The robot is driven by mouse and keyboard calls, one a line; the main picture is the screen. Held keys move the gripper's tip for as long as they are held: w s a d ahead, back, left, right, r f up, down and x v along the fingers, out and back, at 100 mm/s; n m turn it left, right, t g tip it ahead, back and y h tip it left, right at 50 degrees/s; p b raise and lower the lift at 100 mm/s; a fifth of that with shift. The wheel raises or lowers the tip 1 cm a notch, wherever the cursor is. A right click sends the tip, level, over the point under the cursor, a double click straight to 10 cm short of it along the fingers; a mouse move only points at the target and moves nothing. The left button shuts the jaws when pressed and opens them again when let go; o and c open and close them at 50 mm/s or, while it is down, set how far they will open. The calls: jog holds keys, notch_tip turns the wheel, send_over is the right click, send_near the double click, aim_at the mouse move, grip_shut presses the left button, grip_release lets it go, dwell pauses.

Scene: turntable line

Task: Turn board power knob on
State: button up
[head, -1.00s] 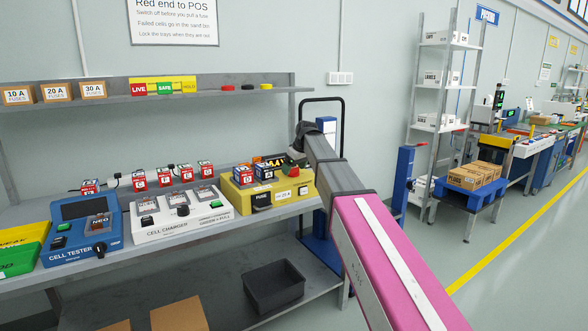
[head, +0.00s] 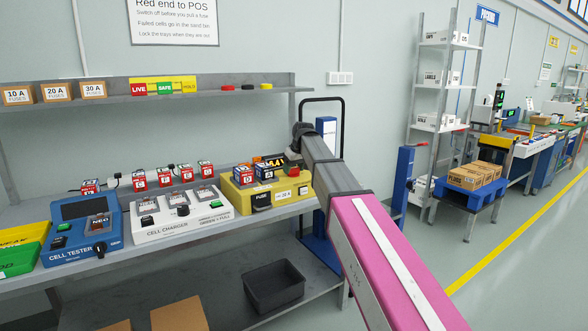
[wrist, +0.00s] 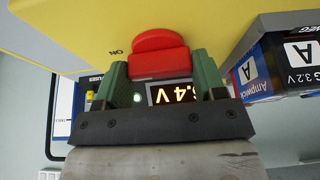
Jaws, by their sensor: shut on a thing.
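The red power knob (wrist: 157,50) is on the yellow board box, close in front of the wrist camera. It also shows in the head view (head: 291,168) at the right end of the box. My gripper (wrist: 159,64) has its two green fingers on either side of the knob and is shut on it. An "ON" mark (wrist: 117,51) is on the yellow face left of the knob. A lit display (wrist: 172,94) reading about ".4V" and a small green light (wrist: 137,98) show between the fingers. My arm hides part of the box's right end in the head view.
The yellow board (head: 238,203) carries red-topped cells (head: 242,175); one Ampwick cell (wrist: 285,68) is right beside my gripper in the wrist view. The white cell charger (head: 165,229) and blue cell tester (head: 85,255) stand to the left. A shelf (head: 215,93) runs above.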

jog(key=shift+m, duration=0.3)
jog(key=o, duration=0.9)
jog(key=shift+r, duration=0.1)
jog(key=v, duration=1)
jog(key=shift+s+r, duration=0.2)
jog(key=shift+r, duration=0.05)
jog(key=shift+s, duration=0.1)
